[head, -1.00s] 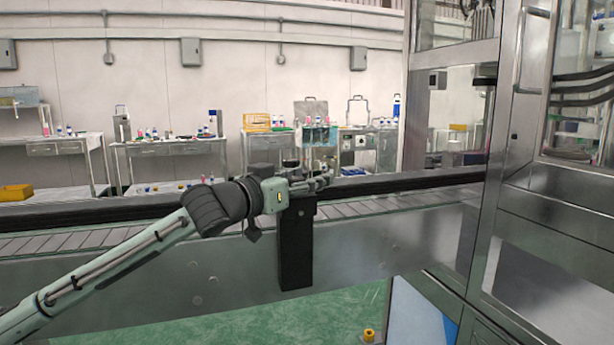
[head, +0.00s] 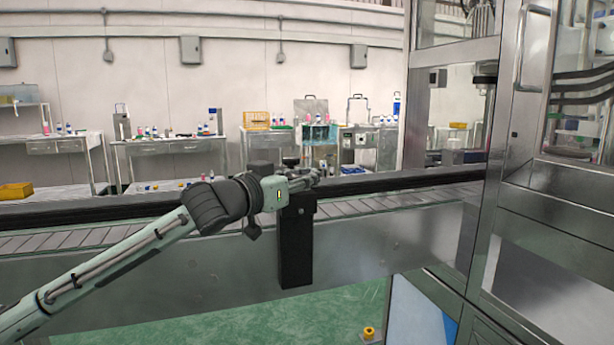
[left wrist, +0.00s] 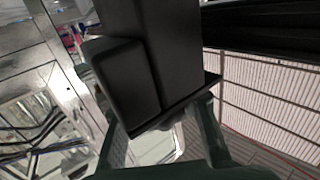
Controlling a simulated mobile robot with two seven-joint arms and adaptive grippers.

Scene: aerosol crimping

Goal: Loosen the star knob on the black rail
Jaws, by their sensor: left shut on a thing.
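My left gripper (head: 308,179) reaches in from the left to the top of a black bracket post (head: 296,245) beside the black rail (head: 400,182). In the left wrist view its two fingers (left wrist: 160,137) stand either side of the underside of a large black block (left wrist: 172,50). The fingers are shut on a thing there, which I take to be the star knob. The knob's star shape is hidden by the fingers and the block. A small dark round-topped piece (head: 290,161) shows just behind the gripper; I cannot tell what it is. My right gripper is out of view.
The rail runs along a conveyor (head: 360,208) with a steel side. A steel-framed glazed machine (head: 505,150) stands close at the right. Benches with bottles (head: 170,150) line the far wall. The green floor (head: 250,318) in front holds a small yellow-topped item (head: 369,333).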

